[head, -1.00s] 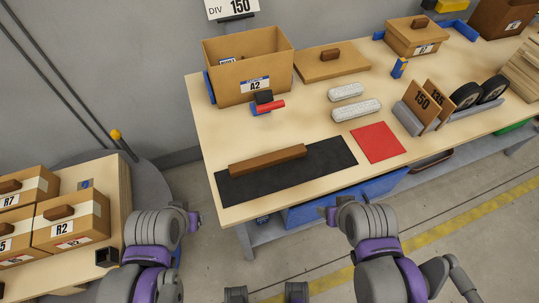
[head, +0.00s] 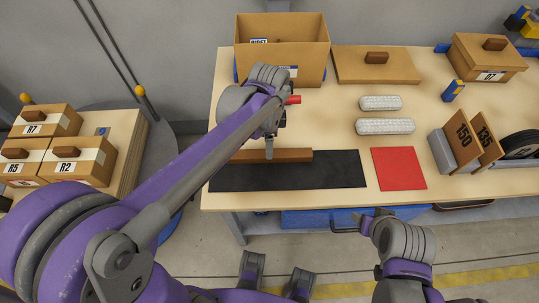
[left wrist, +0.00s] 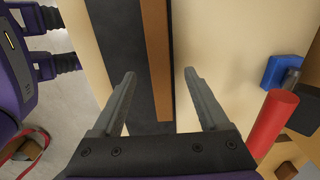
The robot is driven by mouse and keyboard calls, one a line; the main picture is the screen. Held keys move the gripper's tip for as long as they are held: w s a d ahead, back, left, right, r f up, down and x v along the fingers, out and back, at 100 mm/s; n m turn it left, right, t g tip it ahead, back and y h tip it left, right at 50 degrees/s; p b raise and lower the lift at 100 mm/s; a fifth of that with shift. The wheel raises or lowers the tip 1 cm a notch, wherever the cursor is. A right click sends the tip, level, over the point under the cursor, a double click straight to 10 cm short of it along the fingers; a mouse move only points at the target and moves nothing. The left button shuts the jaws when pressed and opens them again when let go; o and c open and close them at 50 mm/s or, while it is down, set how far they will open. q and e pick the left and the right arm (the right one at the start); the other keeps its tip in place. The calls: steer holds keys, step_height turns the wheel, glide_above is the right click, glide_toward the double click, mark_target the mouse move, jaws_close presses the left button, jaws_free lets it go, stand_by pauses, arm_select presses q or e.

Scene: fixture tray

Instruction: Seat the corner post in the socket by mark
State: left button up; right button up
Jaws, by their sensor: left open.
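A long brown wooden bar (head: 292,155), which looks like the corner post, lies flat along the back edge of the black mat (head: 340,172). In the left wrist view the bar (left wrist: 157,60) runs between my two spread fingers. My left gripper (head: 269,150) is open above the bar, and in the left wrist view (left wrist: 158,85) nothing is clamped. I cannot make out a marked socket.
A red cylinder (left wrist: 270,125) and a blue block (left wrist: 285,70) lie close to the right finger. An open carton (head: 282,50), two white rolls (head: 385,126), a red mat (head: 398,168) and a rack with numbered boards (head: 465,145) stand on the table. Labelled boxes (head: 82,160) are at left.

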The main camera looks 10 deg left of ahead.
arm_select(q)
steer(key=shift+a+f, duration=0.1)
steer(key=shift+f, duration=0.7)
step_height(320, 180, down, 5)
steer(key=shift+f, duration=0.1)
jaws_close()
